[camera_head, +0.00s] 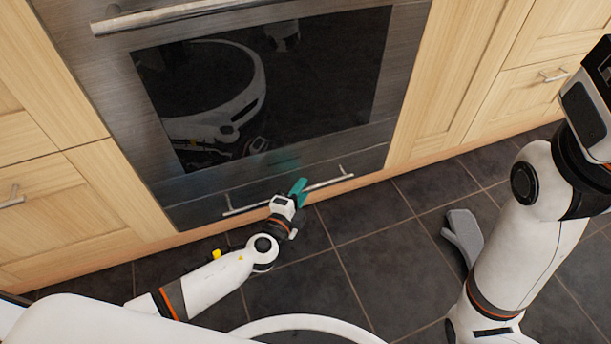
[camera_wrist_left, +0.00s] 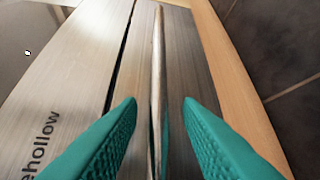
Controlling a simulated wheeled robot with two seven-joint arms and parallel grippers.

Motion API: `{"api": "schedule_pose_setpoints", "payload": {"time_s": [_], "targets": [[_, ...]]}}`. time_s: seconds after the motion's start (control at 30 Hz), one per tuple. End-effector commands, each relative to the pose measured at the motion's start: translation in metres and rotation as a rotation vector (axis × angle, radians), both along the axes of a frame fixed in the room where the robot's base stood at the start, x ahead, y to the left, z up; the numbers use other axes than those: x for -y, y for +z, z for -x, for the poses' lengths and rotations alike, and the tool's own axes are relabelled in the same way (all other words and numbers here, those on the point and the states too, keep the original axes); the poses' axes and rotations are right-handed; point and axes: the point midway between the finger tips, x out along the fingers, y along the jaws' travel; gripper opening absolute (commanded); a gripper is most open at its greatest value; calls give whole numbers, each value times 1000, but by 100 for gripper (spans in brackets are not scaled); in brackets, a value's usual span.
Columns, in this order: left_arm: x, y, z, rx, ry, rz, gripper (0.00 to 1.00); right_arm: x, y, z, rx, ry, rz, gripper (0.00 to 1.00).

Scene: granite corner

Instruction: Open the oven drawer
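The oven (camera_head: 110,62) is a steel unit with a dark glass door. Its drawer front (camera_head: 205,212) is the low panel under the door, and it looks flush and closed. The drawer's bar handle (camera_head: 328,183) runs across that panel; it also shows in the left wrist view (camera_wrist_left: 158,60). My left gripper (camera_head: 299,190) is at the middle of this handle. In the left wrist view its teal fingers (camera_wrist_left: 158,104) are open, one on each side of the bar, with gaps on both sides. My right arm shows at the right, but its gripper is out of view.
The oven door's own handle (camera_head: 170,14) is higher up. Wooden cabinets (camera_head: 95,190) flank the oven, with drawer handles at left (camera_head: 12,198) and right (camera_head: 553,76). Dark floor tiles (camera_head: 375,260) in front of the drawer have free room.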

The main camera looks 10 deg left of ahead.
Motion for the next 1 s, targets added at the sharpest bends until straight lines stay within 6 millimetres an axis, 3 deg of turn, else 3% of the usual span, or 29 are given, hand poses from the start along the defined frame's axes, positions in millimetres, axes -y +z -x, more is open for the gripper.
{"api": "schedule_pose_setpoints", "payload": {"time_s": [0.4,0.6,1.0], "targets": [[1,-1,2,0,1,1,33,0,0,0,0,1,0,36],[1,-1,2,0,1,1,0,0,0,0,-1,1,0,36],[1,-2,2,-1,1,1,0,0,-2,0,-2,1,0,36]]}}
